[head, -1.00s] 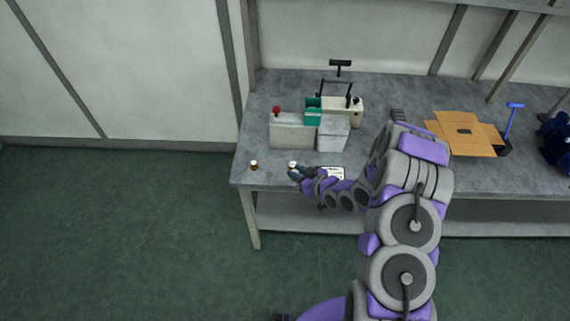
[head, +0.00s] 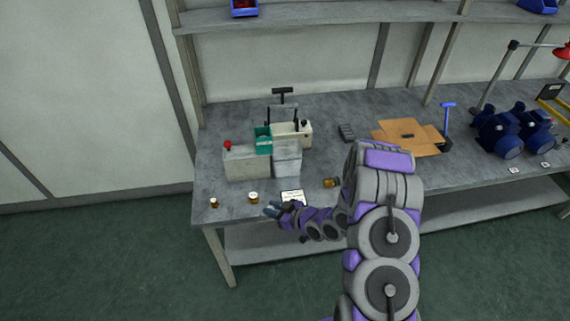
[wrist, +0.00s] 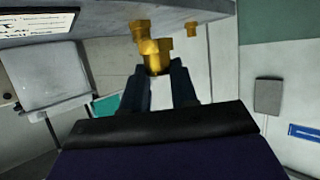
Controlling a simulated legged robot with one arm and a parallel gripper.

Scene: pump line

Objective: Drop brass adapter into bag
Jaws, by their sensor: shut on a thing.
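My gripper (head: 270,210) is low over the table's front edge, its fingers pointing left. In the wrist view my gripper (wrist: 158,72) has a brass piece (wrist: 157,58) between its fingertips; in the head view this piece is too small to make out. A brass fitting with a pale top (head: 253,197) stands on the table just left of the fingertips. A smaller brass fitting (head: 214,202) stands farther left. Another brass piece (head: 331,182) lies beside my arm. A translucent grey panel in a dark frame (head: 283,114), under a black T-shaped post, may be the bag; I cannot tell.
A grey box with a red knob (head: 246,163), a pale box (head: 287,164) and a teal bin (head: 263,141) stand behind the gripper. A white card (head: 292,196) lies near it. Flattened cardboard (head: 408,137) and blue pumps (head: 497,133) are to the right.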

